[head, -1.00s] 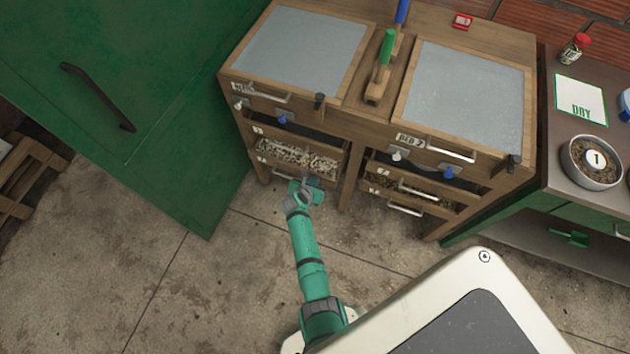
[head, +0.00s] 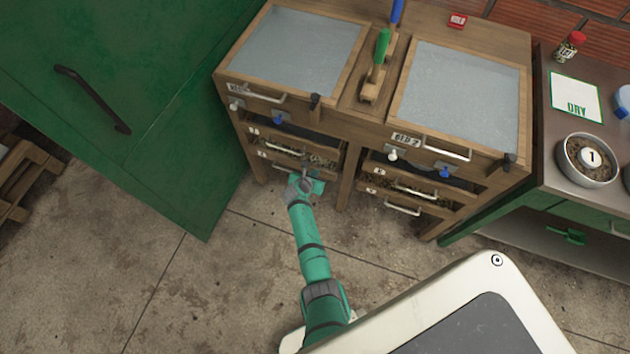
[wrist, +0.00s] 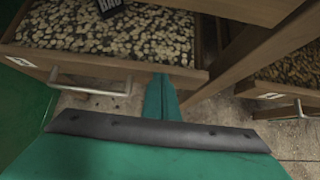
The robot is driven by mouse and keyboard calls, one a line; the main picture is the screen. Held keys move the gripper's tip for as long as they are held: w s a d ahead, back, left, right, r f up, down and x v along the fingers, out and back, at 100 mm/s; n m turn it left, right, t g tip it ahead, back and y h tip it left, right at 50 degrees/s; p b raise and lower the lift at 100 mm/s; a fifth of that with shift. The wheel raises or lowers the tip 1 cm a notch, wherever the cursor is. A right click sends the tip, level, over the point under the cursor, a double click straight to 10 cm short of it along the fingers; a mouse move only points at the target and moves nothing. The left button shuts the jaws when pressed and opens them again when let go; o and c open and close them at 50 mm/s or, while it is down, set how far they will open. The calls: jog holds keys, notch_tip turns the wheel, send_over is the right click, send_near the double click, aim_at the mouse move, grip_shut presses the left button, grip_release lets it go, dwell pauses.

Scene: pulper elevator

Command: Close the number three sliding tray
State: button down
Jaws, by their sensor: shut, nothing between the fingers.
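The left-hand cabinet bay holds two stacked wooden trays with small number plates too small to read surely. The lower tray (head: 263,155) stands partly out, with pale beans showing in a narrow strip behind its front. In the wrist view this bean-filled tray (wrist: 200,76) has a metal bar handle (wrist: 90,83) on its front. My gripper (head: 304,176) is shut and empty at the right part of the tray front. In the wrist view its fingertips (wrist: 160,78) meet or nearly meet that front, right of the handle; exact contact is unclear.
The right bay has two similar trays (head: 430,197) with handles. A wooden post (head: 346,180) divides the bays. A green door (head: 160,110) stands left. A green bench with a bowl (head: 588,160) is at right. The concrete floor around my arm is clear.

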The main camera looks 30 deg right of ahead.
jog(key=shift+w+d+r, duration=0.2)
jog(key=shift+d, duration=0.1)
jog(key=s+a+r, duration=0.6)
jog(key=s+a, duration=0.2)
jog(key=a, duration=0.1)
jog(key=shift+r, duration=0.3)
